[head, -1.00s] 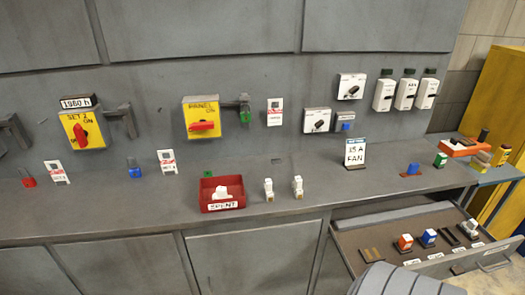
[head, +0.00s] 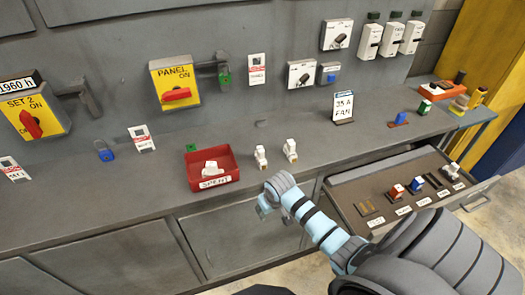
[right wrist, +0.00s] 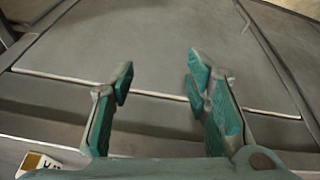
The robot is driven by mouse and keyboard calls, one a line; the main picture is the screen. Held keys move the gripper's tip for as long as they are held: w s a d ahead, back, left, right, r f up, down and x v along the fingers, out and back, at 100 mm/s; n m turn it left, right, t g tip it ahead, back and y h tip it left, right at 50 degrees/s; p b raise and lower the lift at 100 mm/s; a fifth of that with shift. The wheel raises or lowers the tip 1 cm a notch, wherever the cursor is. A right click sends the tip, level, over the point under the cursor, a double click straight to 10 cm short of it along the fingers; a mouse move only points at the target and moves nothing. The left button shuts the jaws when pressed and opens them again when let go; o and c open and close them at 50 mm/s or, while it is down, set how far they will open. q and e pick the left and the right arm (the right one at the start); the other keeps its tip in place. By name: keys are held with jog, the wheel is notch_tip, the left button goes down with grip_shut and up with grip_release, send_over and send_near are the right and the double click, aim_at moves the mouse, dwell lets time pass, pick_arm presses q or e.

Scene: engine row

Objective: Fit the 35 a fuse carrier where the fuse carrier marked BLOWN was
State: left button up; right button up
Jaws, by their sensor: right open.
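A sign reading 35 A FAN (head: 344,106) stands on the bench. The open drawer (head: 365,222) holds a red-and-white carrier (head: 396,191), a blue-and-white one (head: 415,186) and a white-topped one (head: 452,170); their ratings are too small to read. Two white pieces (head: 261,156) (head: 290,150) stand on the bench. A red tray labelled SPENT (head: 188,172) holds a white piece (head: 210,168). I cannot make out a BLOWN mark. My right gripper (head: 264,203) is in front of the bench edge; the right wrist view shows its jaws (right wrist: 160,85) open and empty. My left gripper is out of view.
Yellow switch panels (head: 174,82) (head: 35,119) and white wall units (head: 300,74) (head: 336,34) line the back. An orange tray (head: 440,93) is at the far right. The drawer juts out right of my gripper. The bench's front middle is clear.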

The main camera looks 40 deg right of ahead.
jog(key=m, duration=0.2)
send_near(261, 150)
jog(key=shift+t, duration=0.4)
jog(key=x, duration=0.3)
jog(key=b+x, duration=0.1)
jog(key=x, duration=0.7)
jog(key=shift+s+f, duration=0.15)
jog(key=shift+s, duration=0.1)
grip_shut()
